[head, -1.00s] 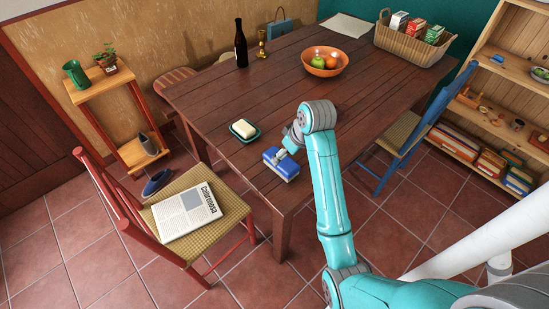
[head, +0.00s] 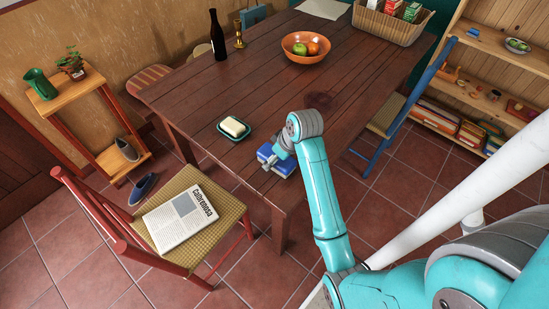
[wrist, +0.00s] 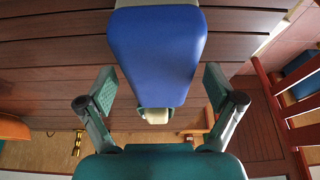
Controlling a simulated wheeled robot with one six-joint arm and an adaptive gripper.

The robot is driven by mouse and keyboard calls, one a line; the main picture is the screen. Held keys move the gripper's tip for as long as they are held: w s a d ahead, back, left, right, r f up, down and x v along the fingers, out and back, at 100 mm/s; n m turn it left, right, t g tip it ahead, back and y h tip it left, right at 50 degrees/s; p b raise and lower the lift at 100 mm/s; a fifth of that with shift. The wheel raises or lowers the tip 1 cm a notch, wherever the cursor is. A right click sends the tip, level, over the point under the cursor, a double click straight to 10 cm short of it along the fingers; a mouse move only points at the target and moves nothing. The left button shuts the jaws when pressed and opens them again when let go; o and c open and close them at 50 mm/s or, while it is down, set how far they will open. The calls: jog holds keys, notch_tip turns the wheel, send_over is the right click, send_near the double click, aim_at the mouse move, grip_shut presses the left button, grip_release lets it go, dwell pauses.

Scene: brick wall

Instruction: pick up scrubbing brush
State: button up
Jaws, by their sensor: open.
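The scrubbing brush (head: 288,168) is a blue block lying near the front edge of the dark wooden table (head: 345,88). My gripper (head: 276,156) is at the brush and hides part of it in the head view. In the wrist view the blue brush (wrist: 157,50) fills the upper middle, with pale parts at its ends. My gripper (wrist: 160,88) is open there, with one finger on each side of the brush and visible gaps between them. I cannot tell how high the fingers are above the table.
A soap dish (head: 222,133) with soap stands left of the brush. A fruit bowl (head: 305,47), dark bottle (head: 216,35) and basket (head: 395,22) stand farther back. A red chair (head: 110,222) with a newspaper is at the left front, a blue chair (head: 384,118) at the right.

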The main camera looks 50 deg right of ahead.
jog(key=shift+f, duration=0.25)
dwell(0.4)
jog(key=c, duration=1.3)
